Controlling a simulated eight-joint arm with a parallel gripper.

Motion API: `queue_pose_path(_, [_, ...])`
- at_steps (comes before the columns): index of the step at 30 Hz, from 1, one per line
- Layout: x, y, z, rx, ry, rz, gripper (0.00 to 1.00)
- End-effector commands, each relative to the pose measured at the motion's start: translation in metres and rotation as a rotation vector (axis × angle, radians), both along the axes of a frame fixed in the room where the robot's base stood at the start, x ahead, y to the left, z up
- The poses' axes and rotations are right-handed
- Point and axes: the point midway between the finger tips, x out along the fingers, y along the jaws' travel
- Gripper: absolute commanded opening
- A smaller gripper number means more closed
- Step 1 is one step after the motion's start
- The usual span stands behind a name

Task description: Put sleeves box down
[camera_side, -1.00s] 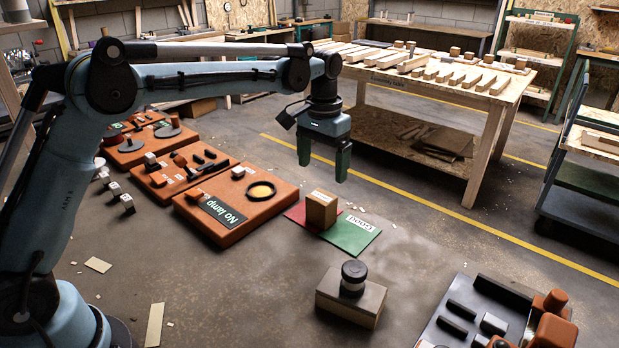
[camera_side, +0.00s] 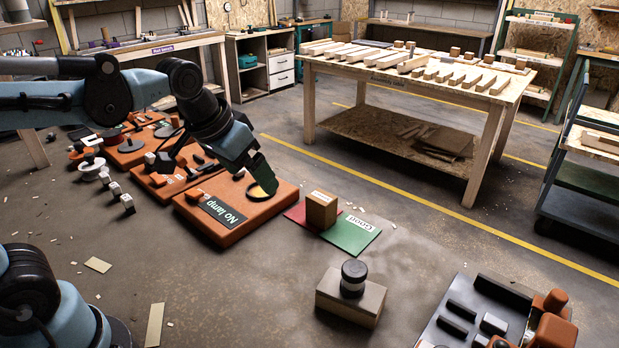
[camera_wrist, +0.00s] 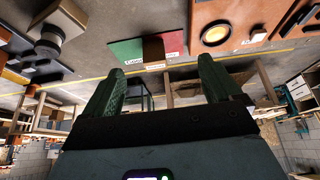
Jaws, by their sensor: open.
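A brown cardboard box (camera_side: 321,210), which I take to be the sleeves box, stands upright on the seam of a red mat (camera_side: 297,214) and a green mat (camera_side: 350,235). The box also shows in the wrist view (camera_wrist: 153,49), upside down beyond the fingers. My gripper (camera_side: 265,180) is to the left of the box and higher, over the orange "No lamp" board (camera_side: 235,205). In the wrist view its two green fingers (camera_wrist: 157,75) are apart with nothing between them. The box is clear of the fingers.
A grey-brown block with a dark-capped cylinder (camera_side: 352,290) stands in front of the mats. A black tray (camera_side: 470,325) with parts is at lower right. A wooden table (camera_side: 420,80) stands behind. Bare floor lies around the mats.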

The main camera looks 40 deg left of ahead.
Motion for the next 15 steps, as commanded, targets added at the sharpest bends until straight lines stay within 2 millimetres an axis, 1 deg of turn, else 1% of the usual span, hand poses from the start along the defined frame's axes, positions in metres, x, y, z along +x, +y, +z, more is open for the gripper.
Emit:
queue_pose_path(1, [-0.013,0.002,-0.007,0.0,-0.029,0.002,0.91])
queue_pose_path(3, [-0.026,0.003,-0.015,0.003,-0.065,0.002,0.91])
queue_pose_path(6, [-0.04,0.004,-0.026,0.005,-0.109,0.002,0.91])
queue_pose_path(10, [-0.05,0.005,-0.036,0.007,-0.144,0.002,0.91])
queue_pose_path(15, [-0.054,0.006,-0.04,0.008,-0.158,0.002,0.91])
